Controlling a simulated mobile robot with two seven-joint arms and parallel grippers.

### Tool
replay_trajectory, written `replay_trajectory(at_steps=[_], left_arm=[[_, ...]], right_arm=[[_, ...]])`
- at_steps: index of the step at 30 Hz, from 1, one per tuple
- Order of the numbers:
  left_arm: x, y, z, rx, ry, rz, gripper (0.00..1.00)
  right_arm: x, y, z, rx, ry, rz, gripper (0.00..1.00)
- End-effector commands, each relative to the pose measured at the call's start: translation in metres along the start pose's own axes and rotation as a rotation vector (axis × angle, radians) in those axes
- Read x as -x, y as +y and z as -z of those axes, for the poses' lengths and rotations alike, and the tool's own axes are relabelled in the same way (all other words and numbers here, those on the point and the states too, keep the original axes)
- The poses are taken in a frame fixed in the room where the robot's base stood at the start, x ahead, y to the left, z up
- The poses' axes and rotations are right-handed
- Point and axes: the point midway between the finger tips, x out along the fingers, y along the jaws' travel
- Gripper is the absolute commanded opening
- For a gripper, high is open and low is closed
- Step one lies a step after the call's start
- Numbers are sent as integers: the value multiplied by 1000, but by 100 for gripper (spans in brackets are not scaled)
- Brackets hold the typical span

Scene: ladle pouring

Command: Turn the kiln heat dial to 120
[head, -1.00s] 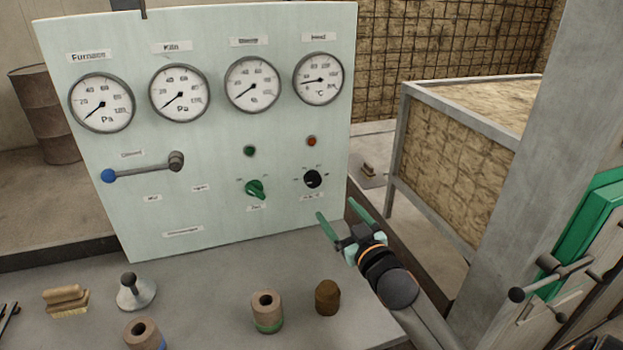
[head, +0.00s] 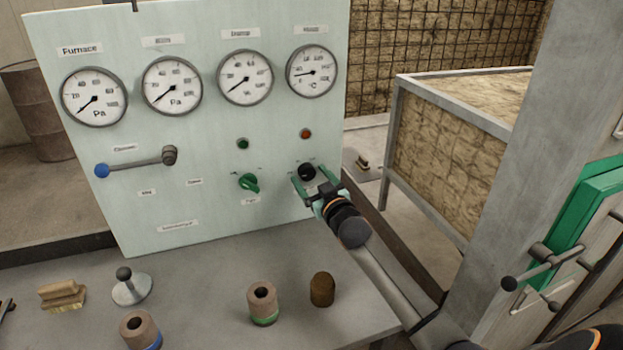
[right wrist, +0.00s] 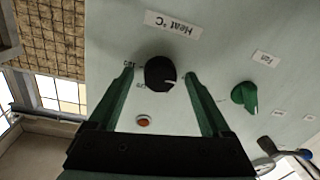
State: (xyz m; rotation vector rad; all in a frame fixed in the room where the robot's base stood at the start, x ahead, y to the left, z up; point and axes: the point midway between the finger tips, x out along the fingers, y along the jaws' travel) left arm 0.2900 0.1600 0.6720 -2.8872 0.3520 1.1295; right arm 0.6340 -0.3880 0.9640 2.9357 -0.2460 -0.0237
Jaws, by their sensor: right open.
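The black heat dial (head: 307,172) is on the right side of the pale green panel (head: 215,215). In the right wrist view the dial (right wrist: 160,73) sits below a "Heat °C" label (right wrist: 172,23), with a pale pointer mark on its right side. My right gripper (head: 315,178) is open, its green fingers on either side of the dial. In the right wrist view the fingertips (right wrist: 160,73) are near the dial with gaps visible; I cannot tell if they touch it. The °C gauge (head: 312,71) is above; its needle points left. My left gripper is not in view.
A green knob (head: 249,182) and a blue-tipped lever (head: 135,164) are left of the dial. A red lamp (head: 306,134) is above it. Several small items, including a brown cylinder (head: 322,289), stand on the grey table (head: 205,290). A concrete pillar (head: 545,130) stands to the right.

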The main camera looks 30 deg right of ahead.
Motion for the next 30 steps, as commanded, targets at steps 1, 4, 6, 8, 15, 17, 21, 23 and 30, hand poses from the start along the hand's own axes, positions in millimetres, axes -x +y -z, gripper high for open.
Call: replay_trajectory(at_steps=[1, 4, 6, 8, 15, 17, 21, 23, 30], left_arm=[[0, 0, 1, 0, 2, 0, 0], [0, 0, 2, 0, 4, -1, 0], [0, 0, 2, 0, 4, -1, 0], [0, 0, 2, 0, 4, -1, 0], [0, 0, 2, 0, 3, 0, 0], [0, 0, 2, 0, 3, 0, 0], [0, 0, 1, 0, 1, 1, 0], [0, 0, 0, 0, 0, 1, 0], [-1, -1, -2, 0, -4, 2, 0]], right_arm=[[-1, 0, 0, 0, 0, 0, 82], [-1, 0, 0, 0, 0, 0, 82], [0, 0, 0, 0, 0, 0, 82], [0, 0, 0, 0, 0, 0, 79], [0, 0, 0, 0, 0, 0, 52], [0, 0, 0, 0, -1, 0, 45], [0, 0, 0, 0, -1, 0, 30], [0, 0, 0, 0, -1, 0, 23], [0, 0, 0, 0, -1, 1, 0]])
